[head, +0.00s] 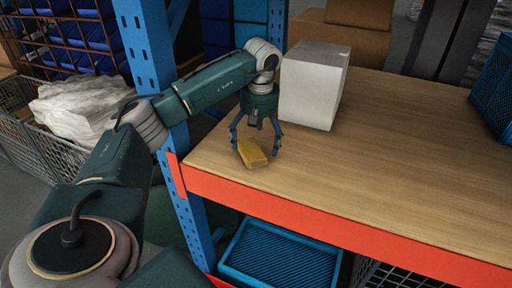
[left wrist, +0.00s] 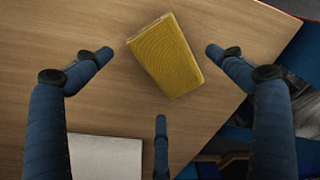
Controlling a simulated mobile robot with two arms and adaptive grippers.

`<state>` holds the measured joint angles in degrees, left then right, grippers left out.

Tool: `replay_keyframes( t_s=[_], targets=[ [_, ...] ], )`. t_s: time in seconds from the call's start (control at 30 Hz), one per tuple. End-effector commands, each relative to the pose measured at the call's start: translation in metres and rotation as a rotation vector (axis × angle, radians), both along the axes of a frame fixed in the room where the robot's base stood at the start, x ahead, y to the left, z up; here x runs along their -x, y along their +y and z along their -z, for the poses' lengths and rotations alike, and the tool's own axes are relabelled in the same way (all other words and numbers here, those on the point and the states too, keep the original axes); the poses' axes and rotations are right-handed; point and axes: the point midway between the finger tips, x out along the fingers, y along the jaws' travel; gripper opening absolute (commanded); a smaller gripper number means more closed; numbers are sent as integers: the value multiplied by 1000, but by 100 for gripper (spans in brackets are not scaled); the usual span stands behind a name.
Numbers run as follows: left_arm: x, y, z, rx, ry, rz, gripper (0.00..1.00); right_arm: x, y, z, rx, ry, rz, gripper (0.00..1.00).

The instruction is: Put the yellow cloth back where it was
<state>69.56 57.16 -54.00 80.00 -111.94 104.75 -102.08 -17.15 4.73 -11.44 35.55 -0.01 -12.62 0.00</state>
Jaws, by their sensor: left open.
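The yellow cloth (head: 252,153) is a folded block lying on the wooden shelf top near its left front corner. In the left wrist view the cloth (left wrist: 166,57) lies tilted between and beyond the fingertips. My left gripper (head: 254,145) is above the cloth, pointing down, with its fingers spread on either side. In the left wrist view my left gripper (left wrist: 160,52) is open, and gaps show between the fingers and the cloth. My right gripper is not in view.
A white box (head: 312,88) stands just right of the gripper; its edge also shows in the left wrist view (left wrist: 105,157). A blue upright post (head: 150,60) is at the left. A blue basket (head: 494,90) sits far right. The shelf's middle is clear.

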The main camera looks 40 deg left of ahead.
Motion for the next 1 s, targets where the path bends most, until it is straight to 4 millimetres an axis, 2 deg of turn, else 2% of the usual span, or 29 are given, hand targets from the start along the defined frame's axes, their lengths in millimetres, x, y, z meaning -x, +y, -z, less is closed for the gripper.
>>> replay_keyframes(
  t_s=[0.03, 0.2, 0.4, 0.6, 1.0],
  targets=[
    [-1, -2, -12, 0, -7, 1, 94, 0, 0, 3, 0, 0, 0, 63],
    [1, -6, -49, 0, -4, 1, 94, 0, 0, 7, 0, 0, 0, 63],
    [4, -9, -81, -1, -2, 1, 94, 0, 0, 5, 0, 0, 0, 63],
    [5, -11, -90, 0, 0, 1, 94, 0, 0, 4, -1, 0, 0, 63],
    [5, -10, -90, 0, 0, 1, 94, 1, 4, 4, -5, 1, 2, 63]
  ],
)
